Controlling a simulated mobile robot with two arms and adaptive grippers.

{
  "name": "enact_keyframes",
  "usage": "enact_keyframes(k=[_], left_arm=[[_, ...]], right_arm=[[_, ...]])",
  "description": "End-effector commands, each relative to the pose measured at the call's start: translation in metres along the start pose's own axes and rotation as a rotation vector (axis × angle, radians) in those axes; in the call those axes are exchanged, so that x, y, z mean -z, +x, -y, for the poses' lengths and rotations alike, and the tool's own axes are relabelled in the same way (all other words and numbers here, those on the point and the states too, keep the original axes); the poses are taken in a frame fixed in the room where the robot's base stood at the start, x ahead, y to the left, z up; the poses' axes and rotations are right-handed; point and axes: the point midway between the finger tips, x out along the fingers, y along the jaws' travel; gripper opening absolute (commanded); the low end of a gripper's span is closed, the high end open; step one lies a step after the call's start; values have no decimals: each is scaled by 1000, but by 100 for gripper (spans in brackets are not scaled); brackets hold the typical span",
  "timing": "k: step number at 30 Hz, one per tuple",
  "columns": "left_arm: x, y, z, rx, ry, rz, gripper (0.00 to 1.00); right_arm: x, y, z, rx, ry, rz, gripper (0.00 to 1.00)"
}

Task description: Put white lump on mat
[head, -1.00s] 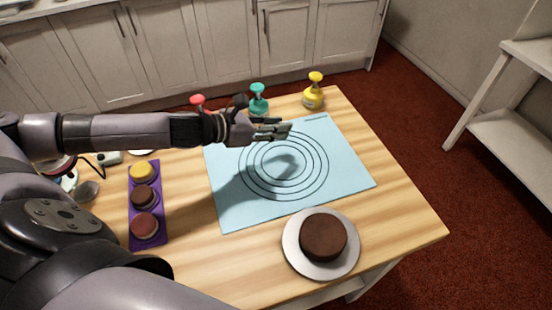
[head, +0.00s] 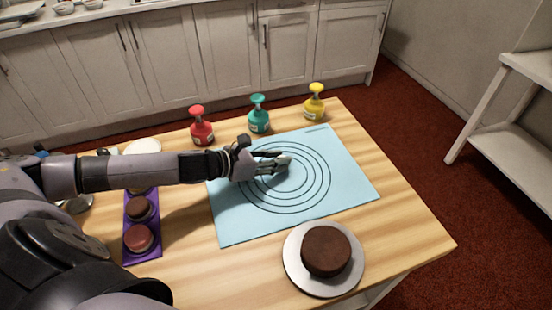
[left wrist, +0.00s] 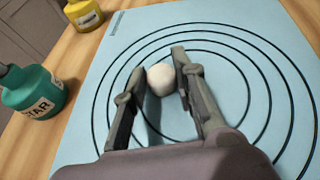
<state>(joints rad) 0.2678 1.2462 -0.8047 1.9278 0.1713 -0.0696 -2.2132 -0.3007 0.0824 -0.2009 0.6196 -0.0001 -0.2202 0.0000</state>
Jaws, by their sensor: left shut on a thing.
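The white lump (left wrist: 160,79) is a small round ball between the fingertips of my left gripper (left wrist: 154,75) in the left wrist view. The left gripper is shut on it, low over the middle of the rings on the light blue mat (head: 345,190). I cannot tell whether the lump touches the mat. In the head view the left gripper (head: 281,163) reaches in from the left over the mat, and its fingers mostly hide the lump. My right gripper is not in view.
A red bottle (head: 202,130), a teal bottle (head: 258,120) and a yellow bottle (head: 314,105) stand behind the mat. A chocolate cake (head: 326,250) on a white turntable (head: 296,268) stands in front. A purple tray (head: 143,257) with round pieces lies left.

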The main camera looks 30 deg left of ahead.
Motion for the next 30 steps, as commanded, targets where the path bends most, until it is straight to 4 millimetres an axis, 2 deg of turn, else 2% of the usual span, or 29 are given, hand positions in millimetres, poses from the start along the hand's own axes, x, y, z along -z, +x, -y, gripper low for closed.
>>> enact_keyframes(k=[9, 21, 30], left_arm=[[1, 0, 0, 1, -1, -1, 45], [-1, -3, 0, 0, -2, -2, 45], [2, -27, 0, 0, 0, -4, 45]], right_arm=[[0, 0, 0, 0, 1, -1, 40], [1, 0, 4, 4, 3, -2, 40], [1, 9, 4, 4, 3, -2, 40]])
